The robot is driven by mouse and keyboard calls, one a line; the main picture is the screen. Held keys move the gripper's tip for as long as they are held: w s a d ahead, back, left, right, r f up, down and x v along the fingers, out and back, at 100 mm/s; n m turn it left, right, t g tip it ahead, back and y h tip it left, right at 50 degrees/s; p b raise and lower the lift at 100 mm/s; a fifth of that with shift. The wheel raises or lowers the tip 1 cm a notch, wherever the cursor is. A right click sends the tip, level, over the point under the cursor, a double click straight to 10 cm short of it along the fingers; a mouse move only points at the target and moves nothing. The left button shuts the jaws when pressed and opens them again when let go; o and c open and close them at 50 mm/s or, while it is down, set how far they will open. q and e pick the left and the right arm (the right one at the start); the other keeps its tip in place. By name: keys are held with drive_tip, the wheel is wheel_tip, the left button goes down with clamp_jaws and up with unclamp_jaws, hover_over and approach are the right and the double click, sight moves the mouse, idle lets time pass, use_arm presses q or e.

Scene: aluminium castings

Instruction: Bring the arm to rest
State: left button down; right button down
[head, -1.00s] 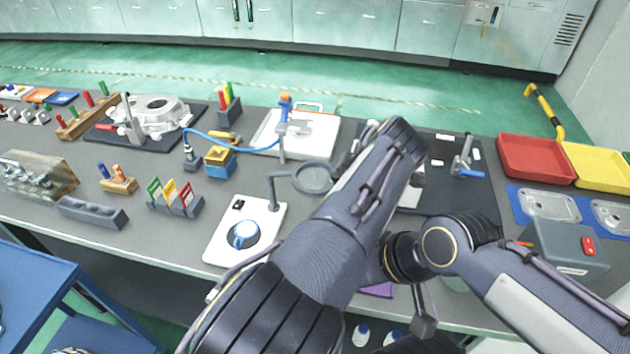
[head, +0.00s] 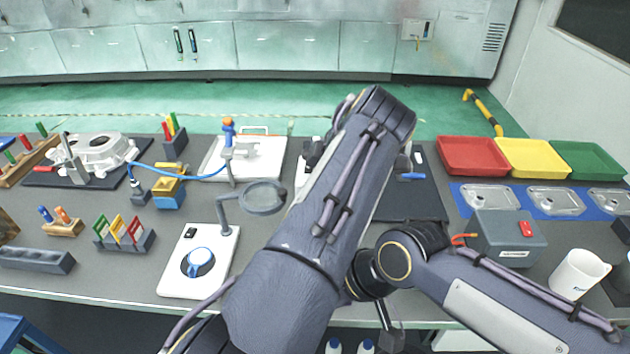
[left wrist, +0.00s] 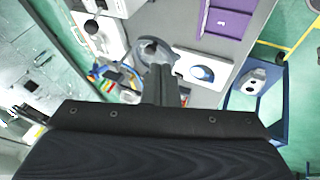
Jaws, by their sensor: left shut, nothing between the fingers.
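My left gripper (left wrist: 158,85) shows in the left wrist view with its fingers together and nothing between them. It is above the bench, close in the picture to the magnifier ring (left wrist: 150,48). In the head view a large grey arm (head: 325,215) reaches up across the middle of the bench, and its gripper is hidden behind it. A second arm (head: 500,305) of mine comes in from the right, and its elbow-like joint overlaps the first arm in the picture. I cannot see the right gripper's fingers.
Red (head: 472,156), yellow (head: 533,158) and green (head: 588,160) trays stand at the back right.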

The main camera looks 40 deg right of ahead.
idle(0.4)
use_arm(q)
drive_tip(key=w+a+r+g, duration=0.1)
drive_tip(key=w+a, duration=0.3)
drive_tip(key=a, duration=0.4)
drive_tip(key=w+a+m+g+h, duration=0.1)
drive_tip(key=w+a, duration=0.2)
drive_tip(key=a, duration=0.4)
drive_tip(key=w+a+r+g, duration=0.1)
drive_tip(key=w+a, duration=0.3)
drive_tip(key=a, duration=0.4)
drive_tip(key=s+a+m+g+h, duration=0.1)
drive_tip(key=s+a+h, duration=0.1)
drive_tip(key=a, duration=1)
drive_tip(key=s+a+f+m+h, duration=0.1)
drive_tip(key=s+a+f, duration=0.1)
drive_tip(key=s+a, duration=0.3)
drive_tip(key=s+a+f+m, duration=0.1)
drive_tip(key=s+a+f, duration=0.15)
drive_tip(key=a, duration=0.55)
drive_tip(key=s+a+f+m+t, duration=0.1)
drive_tip(key=s+a+f, duration=0.1)
drive_tip(key=s+f, duration=0.2)
drive_tip(key=s+a+f+m+t, duration=0.1)
drive_tip(key=s+f, duration=0.3)
drive_tip(key=s, duration=0.6)
drive_tip(key=shift+s+a+m+t, duration=0.4)
drive_tip(key=shift+a+m, duration=0.05)
drive_tip(key=shift+m, duration=0.25)
